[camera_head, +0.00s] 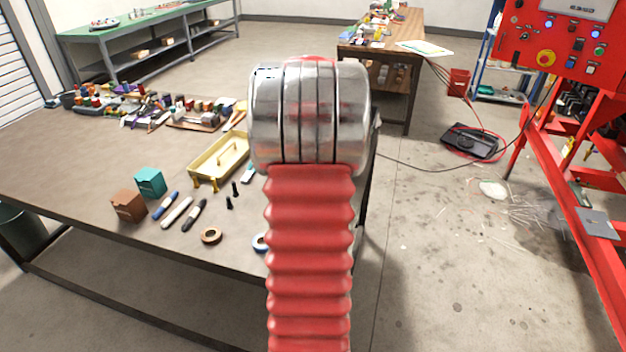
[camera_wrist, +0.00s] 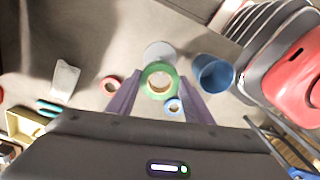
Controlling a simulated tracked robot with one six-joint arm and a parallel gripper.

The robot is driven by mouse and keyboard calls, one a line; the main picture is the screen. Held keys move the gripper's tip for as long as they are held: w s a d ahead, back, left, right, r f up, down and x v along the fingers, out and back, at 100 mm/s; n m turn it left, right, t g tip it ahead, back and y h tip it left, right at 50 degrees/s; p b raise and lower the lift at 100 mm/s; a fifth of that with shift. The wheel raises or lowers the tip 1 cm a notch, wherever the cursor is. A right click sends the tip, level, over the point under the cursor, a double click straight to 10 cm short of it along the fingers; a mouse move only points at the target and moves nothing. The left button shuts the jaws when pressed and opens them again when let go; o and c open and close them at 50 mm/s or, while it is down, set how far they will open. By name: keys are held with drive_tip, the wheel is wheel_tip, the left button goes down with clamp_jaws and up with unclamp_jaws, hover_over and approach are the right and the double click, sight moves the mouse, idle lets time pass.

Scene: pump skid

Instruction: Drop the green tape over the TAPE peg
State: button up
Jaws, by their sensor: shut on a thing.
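In the wrist view the green tape (camera_wrist: 147,73) is a ring held between the two purple fingers of my gripper (camera_wrist: 158,88). My gripper is shut on it, above the brown bench. A pale grey disc (camera_wrist: 158,49) lies just beyond the tape and is partly covered by it. I cannot make out a TAPE label or a peg. In the head view my red arm hides the gripper and the green tape.
On the bench (camera_head: 100,210) lie a brown tape ring (camera_head: 211,236), a blue-and-white ring (camera_wrist: 174,106), markers (camera_head: 177,212), two small boxes (camera_head: 150,182) and a yellow tray (camera_head: 218,160). A blue cup (camera_wrist: 213,74) stands right of the green tape.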

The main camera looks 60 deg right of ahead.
drive_tip(key=shift+f, duration=1.4)
drive_tip(key=shift+f, duration=0.3)
idle(0.6)
drive_tip(key=o, duration=1)
drive_tip(key=shift+r, duration=0.15)
wheel_tip(320, 180, up, 13)
drive_tip(key=shift+r, duration=0.2)
drive_tip(key=shift+m, duration=0.3)
idle(0.8)
